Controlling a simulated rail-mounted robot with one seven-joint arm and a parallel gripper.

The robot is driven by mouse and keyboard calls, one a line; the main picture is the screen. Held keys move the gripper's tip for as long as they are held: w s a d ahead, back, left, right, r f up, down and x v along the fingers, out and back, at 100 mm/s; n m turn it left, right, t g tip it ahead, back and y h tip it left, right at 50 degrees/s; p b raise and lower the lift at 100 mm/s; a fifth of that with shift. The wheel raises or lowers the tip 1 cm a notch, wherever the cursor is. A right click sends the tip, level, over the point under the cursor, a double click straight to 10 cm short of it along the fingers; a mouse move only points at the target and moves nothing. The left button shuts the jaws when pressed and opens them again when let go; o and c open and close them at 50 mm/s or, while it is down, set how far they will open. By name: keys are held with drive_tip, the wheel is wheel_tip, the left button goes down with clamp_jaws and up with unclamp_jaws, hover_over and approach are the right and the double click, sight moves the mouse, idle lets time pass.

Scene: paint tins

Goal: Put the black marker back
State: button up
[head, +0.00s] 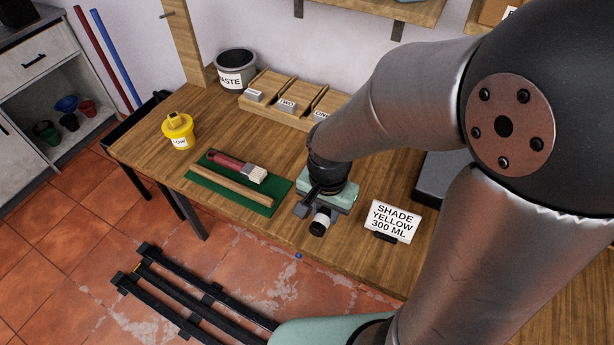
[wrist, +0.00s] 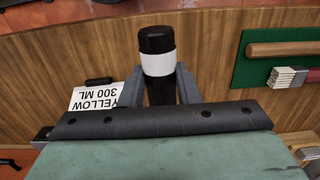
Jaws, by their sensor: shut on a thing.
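The black marker (wrist: 158,40) has a white band and stands between the two grey fingers of my gripper (wrist: 158,88) in the wrist view. My gripper is shut on it. In the head view my gripper (head: 318,208) is over the front part of the wooden bench, just right of the green mat. The marker's white band and dark end (head: 321,223) show below the gripper there. I cannot tell whether the marker touches the bench. Its lower part is hidden by the gripper body in the wrist view.
The green mat (head: 206,181) holds a red-handled brush (head: 238,167) and a wooden stick (head: 231,187). A sign reading "SHADE YELLOW 300 ML" (head: 393,219) stands to the right. A yellow tin (head: 178,130), a waste bucket (head: 235,70) and labelled wooden trays (head: 290,98) are farther back.

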drive_tip(key=w+f, duration=0.2)
drive_tip(key=w+a+f+p, duration=0.1)
drive_tip(key=w+f, duration=0.1)
drive_tip(key=w, duration=0.1)
drive_tip(key=w+a+f, duration=0.1)
drive_tip(key=w+f, duration=0.1)
drive_tip(key=w, duration=0.1)
drive_tip(key=shift+w+f+p, duration=0.15)
drive_tip(key=shift+f+p, duration=0.2)
drive_tip(key=shift+f, duration=0.05)
drive_tip(key=f, duration=0.1)
drive_tip(key=w+f, duration=0.1)
drive_tip(key=f, duration=0.1)
drive_tip(key=shift+a+f, duration=0.1)
drive_tip(key=shift+a, duration=0.1)
drive_tip(key=shift+f, duration=0.3)
drive_tip(key=shift+f, duration=0.2)
drive_tip(key=o, duration=1)
drive_tip(key=shift+r+p, duration=0.1)
drive_tip(key=shift+p, duration=0.2)
